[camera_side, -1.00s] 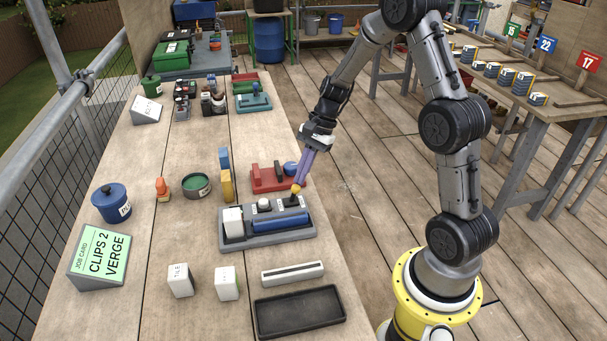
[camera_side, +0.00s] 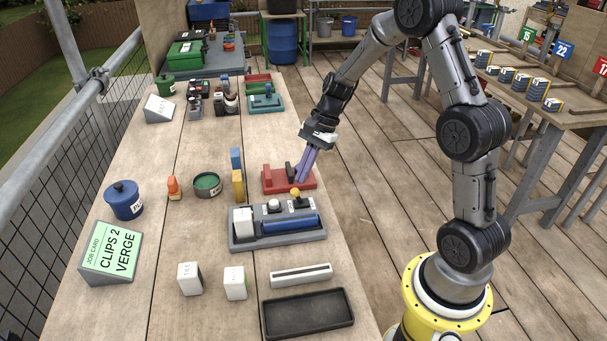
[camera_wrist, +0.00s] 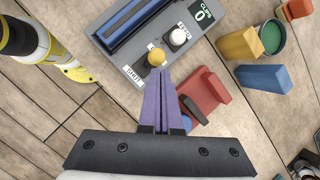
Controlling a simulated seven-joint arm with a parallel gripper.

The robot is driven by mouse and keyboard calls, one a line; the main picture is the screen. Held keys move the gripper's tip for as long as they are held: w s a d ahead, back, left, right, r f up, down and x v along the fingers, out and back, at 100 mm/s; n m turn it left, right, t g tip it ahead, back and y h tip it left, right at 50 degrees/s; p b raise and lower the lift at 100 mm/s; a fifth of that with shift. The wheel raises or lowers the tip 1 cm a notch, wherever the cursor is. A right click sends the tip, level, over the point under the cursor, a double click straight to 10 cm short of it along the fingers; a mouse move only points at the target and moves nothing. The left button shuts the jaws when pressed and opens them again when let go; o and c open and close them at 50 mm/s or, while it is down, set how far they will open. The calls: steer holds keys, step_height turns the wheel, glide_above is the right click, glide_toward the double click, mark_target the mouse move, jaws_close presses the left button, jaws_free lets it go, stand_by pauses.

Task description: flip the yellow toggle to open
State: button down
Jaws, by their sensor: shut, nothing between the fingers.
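The yellow toggle (camera_side: 295,191) is a round-knobbed lever on the grey clip unit (camera_side: 236,241), at its back edge near the right end. In the wrist view the yellow knob (camera_wrist: 157,57) leans away from a label reading SHUT (camera_wrist: 132,77). My gripper (camera_side: 301,180) has purple fingers and is shut and empty. Its tips (camera_wrist: 164,73) are right by the knob in both views; I cannot tell whether they touch it. Any label on the knob's other side is hidden or unreadable.
A white button (camera_wrist: 177,37) and a CLIPS counter showing 0 (camera_wrist: 200,14) are beside the toggle. A red block fixture (camera_side: 272,187) stands close behind the unit. A black tray (camera_side: 308,331) lies in front.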

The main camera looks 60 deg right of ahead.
steer(key=shift+r, duration=0.4)
steer(key=w+d+r, duration=0.2)
steer(key=w+r, duration=0.2)
steer(key=r, duration=0.6)
steer(key=shift+d+r, duration=0.2)
steer(key=shift+r, duration=0.15)
